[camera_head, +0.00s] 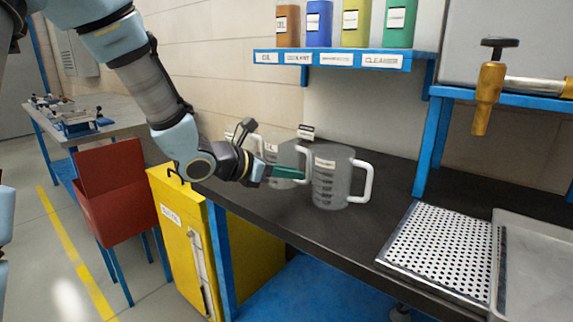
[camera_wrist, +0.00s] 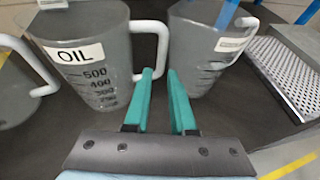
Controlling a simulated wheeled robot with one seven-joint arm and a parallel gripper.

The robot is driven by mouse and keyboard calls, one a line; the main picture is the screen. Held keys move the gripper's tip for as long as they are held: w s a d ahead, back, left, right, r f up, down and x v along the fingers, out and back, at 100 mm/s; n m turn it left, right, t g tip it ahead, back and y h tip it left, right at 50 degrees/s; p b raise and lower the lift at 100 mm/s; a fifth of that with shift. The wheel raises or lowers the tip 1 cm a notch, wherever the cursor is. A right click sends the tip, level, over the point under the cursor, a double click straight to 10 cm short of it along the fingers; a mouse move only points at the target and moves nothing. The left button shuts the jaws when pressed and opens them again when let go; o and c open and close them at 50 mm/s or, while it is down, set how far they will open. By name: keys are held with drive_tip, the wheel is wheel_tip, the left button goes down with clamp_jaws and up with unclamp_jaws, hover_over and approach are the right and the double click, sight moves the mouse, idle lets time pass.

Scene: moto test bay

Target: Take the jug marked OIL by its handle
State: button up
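The jug marked OIL (camera_wrist: 95,55) is grey and see-through, with a white handle (camera_wrist: 163,45) on its right side in the wrist view. In the head view this jug (camera_head: 284,153) stands on the dark bench, partly hidden by my gripper (camera_head: 300,174). My gripper also shows in the wrist view (camera_wrist: 160,72). Its two teal fingers are apart, with nothing seen between them. The fingertips point toward the lower part of the OIL jug's handle; I cannot tell whether they touch it.
A second jug (camera_head: 330,182) stands close on the right; it also shows in the wrist view (camera_wrist: 200,50). A third jug (camera_wrist: 15,90) is at the left. A perforated tray (camera_head: 440,245) lies further right. A blue shelf (camera_head: 340,60) with bottles hangs above the bench.

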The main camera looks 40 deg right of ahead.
sight(309, 174)
drive_tip(key=shift+r+p+x, duration=0.1)
drive_tip(key=shift+p+x, duration=0.25)
drive_tip(key=shift+x, duration=1.1)
drive_tip(key=shift+r+p+x, duration=0.15)
drive_tip(key=shift+p+x, duration=0.15)
drive_tip(key=shift+x, duration=1.15)
drive_tip(key=shift+d, duration=0.1)
clamp_jaws()
